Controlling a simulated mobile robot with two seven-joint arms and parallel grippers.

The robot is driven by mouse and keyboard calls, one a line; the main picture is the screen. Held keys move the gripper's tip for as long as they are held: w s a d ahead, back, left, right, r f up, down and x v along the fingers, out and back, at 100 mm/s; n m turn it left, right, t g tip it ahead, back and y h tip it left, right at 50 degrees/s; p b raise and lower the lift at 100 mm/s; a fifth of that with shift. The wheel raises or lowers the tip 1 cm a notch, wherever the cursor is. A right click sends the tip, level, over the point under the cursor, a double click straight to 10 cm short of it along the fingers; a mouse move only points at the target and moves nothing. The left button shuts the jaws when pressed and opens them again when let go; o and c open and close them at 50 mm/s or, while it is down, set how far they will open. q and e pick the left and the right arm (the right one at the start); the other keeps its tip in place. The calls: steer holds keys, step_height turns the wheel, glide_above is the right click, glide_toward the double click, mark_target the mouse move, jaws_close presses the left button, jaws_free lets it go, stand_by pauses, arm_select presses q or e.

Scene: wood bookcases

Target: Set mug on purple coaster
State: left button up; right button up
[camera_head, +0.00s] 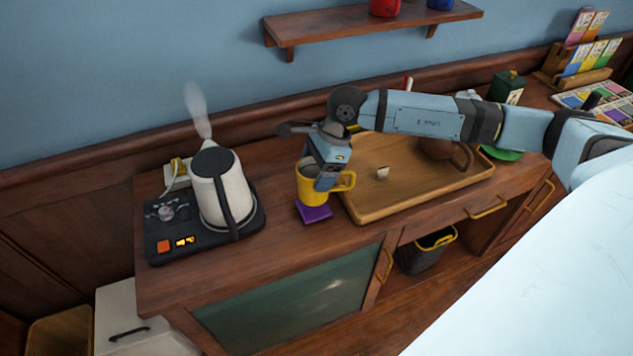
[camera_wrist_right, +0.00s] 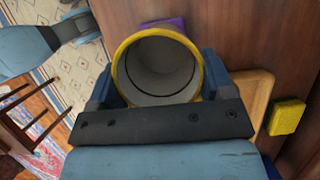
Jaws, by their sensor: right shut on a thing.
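The yellow mug (camera_head: 310,187) is upright, with its handle to the right, in the head view. My right gripper (camera_head: 328,178) is shut on the mug. In the right wrist view the mug (camera_wrist_right: 158,66) shows its empty grey inside and yellow rim between the fingers (camera_wrist_right: 158,88). The purple coaster (camera_head: 314,213) lies on the wooden counter just below the mug, partly hidden by it. A corner of the coaster (camera_wrist_right: 168,24) shows past the rim. I cannot tell whether the mug touches the coaster. My left gripper is not in view.
A white kettle (camera_head: 222,187) steams on a black base (camera_head: 160,246) left of the mug. A wooden tray (camera_head: 376,213) holding a brown teapot (camera_head: 440,150) lies right of the coaster. Bare counter (camera_head: 290,255) lies in front.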

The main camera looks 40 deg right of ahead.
steer(key=shift+f, duration=2.15)
steer(key=shift+f, duration=0.15)
steer(key=o, duration=1.1)
